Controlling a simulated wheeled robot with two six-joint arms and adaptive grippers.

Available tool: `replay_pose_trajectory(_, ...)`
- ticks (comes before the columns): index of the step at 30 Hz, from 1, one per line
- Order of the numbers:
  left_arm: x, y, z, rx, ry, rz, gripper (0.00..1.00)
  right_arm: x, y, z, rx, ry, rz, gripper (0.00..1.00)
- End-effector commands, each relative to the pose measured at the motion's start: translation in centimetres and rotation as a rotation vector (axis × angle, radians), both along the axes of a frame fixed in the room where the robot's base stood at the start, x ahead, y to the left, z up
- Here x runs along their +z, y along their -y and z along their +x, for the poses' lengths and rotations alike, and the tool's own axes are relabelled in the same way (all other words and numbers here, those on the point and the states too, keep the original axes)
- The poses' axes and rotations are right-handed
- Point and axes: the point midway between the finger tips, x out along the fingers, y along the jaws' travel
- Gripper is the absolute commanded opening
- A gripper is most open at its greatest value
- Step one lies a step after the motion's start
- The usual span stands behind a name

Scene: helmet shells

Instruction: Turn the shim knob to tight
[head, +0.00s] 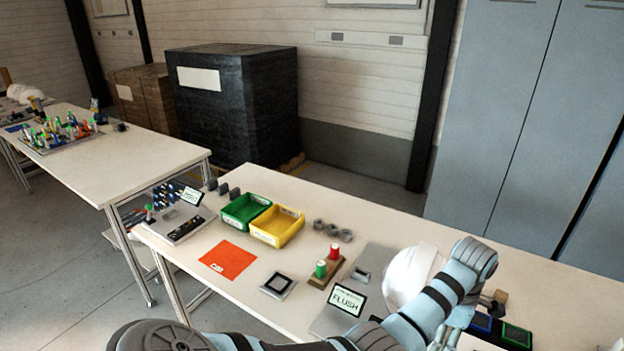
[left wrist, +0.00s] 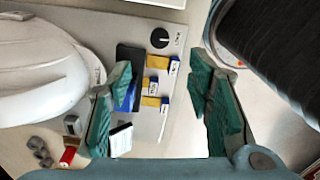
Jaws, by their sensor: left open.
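The black round knob (left wrist: 160,38) with a white pointer line sits on a light grey panel (left wrist: 150,125) in the left wrist view. Small lettering beside the knob is too small to read. My left gripper (left wrist: 165,66) is open and empty, with its green-padded fingers apart. The knob shows beyond the fingertips, between them and toward the left finger; nothing shows the gripper touching it. In the head view my arm covers the knob. A white helmet shell (head: 402,272) stands behind my arm, and it also shows at the left of the left wrist view (left wrist: 40,75). My right gripper is not in view.
Yellow-and-blue pieces (left wrist: 154,87) lie on the panel between the fingers. In the head view, a display (head: 347,300) reads FLUSH, left of the helmet. Red and green knobbed pieces (head: 327,262), a yellow bin (head: 277,226) and a green bin (head: 243,210) stand farther left.

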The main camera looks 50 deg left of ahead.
Motion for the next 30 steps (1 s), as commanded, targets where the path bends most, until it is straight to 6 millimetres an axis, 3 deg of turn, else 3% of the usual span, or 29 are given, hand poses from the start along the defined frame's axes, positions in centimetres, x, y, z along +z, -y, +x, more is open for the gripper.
replay_pose_trajectory(2, 2.5, 0.0, 0.1, 0.000, 0.005, -0.001, 0.46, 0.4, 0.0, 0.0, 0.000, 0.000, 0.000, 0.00)
replay_pose_trajectory(6, -1.9, -1.3, -2.3, -0.200, 0.029, 0.004, 0.46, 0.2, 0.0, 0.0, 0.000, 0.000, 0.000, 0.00)
replay_pose_trajectory(15, -7.9, -4.0, -8.4, -0.659, 0.093, 0.057, 0.46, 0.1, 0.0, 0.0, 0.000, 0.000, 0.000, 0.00)
replay_pose_trajectory(21, -10.3, -5.6, -13.6, -0.998, 0.119, 0.122, 0.46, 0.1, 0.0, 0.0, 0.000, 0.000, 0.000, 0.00)
replay_pose_trajectory(30, -12.3, -7.3, -22.1, -1.575, 0.119, 0.246, 0.46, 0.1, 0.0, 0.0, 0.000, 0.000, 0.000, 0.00)
